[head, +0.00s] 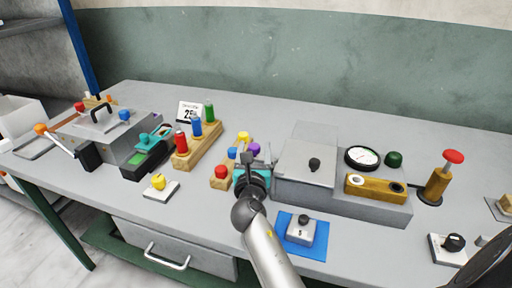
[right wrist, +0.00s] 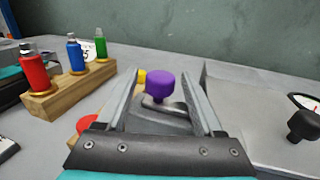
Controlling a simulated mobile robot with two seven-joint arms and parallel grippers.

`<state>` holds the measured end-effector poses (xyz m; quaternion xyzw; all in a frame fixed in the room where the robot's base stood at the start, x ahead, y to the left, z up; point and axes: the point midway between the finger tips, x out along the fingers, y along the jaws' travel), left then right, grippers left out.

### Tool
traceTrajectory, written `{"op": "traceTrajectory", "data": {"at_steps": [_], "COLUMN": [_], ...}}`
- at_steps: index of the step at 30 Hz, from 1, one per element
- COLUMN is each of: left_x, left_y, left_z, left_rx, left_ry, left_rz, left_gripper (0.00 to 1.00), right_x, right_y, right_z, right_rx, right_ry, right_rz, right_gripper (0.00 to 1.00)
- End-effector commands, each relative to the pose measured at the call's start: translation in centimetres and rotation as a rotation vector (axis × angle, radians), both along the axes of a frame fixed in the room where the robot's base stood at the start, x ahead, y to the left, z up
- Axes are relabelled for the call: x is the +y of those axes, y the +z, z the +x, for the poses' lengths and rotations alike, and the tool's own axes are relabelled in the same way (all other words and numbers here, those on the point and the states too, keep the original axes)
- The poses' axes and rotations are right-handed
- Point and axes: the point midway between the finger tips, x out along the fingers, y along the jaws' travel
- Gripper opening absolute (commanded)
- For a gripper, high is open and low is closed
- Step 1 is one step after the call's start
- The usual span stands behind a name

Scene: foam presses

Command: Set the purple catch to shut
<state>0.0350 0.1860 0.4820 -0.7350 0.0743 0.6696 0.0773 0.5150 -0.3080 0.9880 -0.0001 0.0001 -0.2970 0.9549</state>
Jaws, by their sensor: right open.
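The purple catch shows as a purple knob (head: 253,149) beside the left side of the grey press on the right. In the right wrist view the purple knob (right wrist: 160,84) sits on a short metal lever (right wrist: 163,107) over a grey base. My right gripper (head: 257,166) is open, with its two fingers reaching forward on either side of the purple knob in the wrist view. I cannot tell whether a finger touches it. The gripper hides the lower part of the catch in the head view. My left gripper is not in view.
The grey press (head: 305,166) with a black lid knob stands just right of the gripper. Wooden blocks with red, blue and yellow knobs (head: 221,172) stand close on the left. A rack of coloured bottles (head: 196,148) is farther left. A blue mat (head: 285,222) lies in front.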

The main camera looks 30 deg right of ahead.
Motion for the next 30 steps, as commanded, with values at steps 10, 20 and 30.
{"op": "traceTrajectory", "data": {"at_steps": [10, 20, 30], "left_x": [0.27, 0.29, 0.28], "left_y": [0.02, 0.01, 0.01], "left_z": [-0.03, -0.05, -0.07], "left_rx": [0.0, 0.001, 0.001], "left_ry": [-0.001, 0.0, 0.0], "left_rz": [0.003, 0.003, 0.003], "left_gripper": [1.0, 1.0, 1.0], "right_x": [0.01, 0.01, 0.0], "right_y": [0.0, -0.01, -0.02], "right_z": [0.01, 0.01, 0.01], "right_rx": [-0.001, 0.0, 0.0], "right_ry": [0.0, 0.001, 0.001], "right_rz": [0.001, 0.0, 0.0], "right_gripper": [0.5, 0.12, 0.0]}}
